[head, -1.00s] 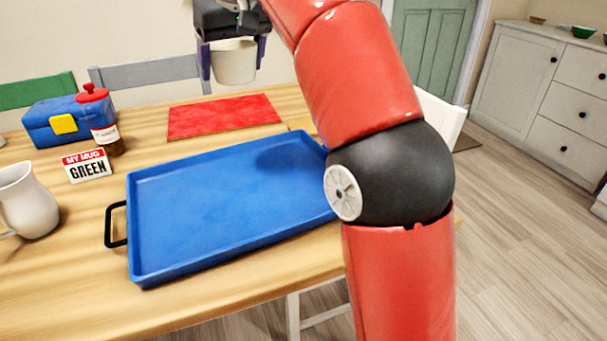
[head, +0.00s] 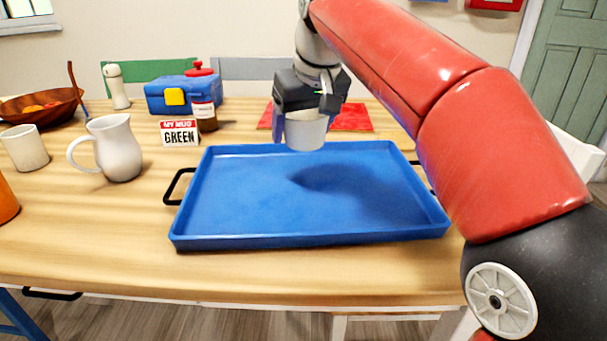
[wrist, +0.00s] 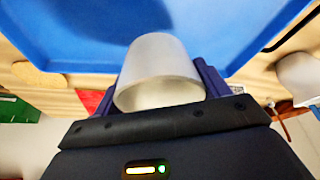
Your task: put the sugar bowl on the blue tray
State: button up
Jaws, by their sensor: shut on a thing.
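My gripper (head: 306,130) is shut on the sugar bowl (head: 306,133), a plain white cup-shaped bowl, and holds it upright. The bowl hangs in the air over the far part of the blue tray (head: 230,222), with a dark shadow on the tray's floor below. In the wrist view the sugar bowl (wrist: 158,65) sits between the two dark blue fingers, and the blue tray (wrist: 75,35) fills the area beyond it. The tray lies flat on the wooden table and is empty.
A brown jar (head: 205,117) and a blue box (head: 170,94) stand behind. A red mat (head: 352,117) lies behind the tray.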

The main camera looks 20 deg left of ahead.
aim_at(300, 171)
notch_tip(300, 171, down, 6)
jog(key=shift+f+b, duration=0.25)
jog(key=shift+b, duration=0.65)
jog(key=shift+f, duration=0.2)
jog(key=o, duration=1.1)
jog(key=shift+o, duration=0.2)
jog(key=shift+d+r, duration=0.1)
jog(key=shift+r, duration=0.45)
jog(key=p+v, duration=0.3)
jog(key=v, duration=0.8)
jog(key=shift+s+d+r, duration=0.1)
jog(key=shift+d, duration=0.05)
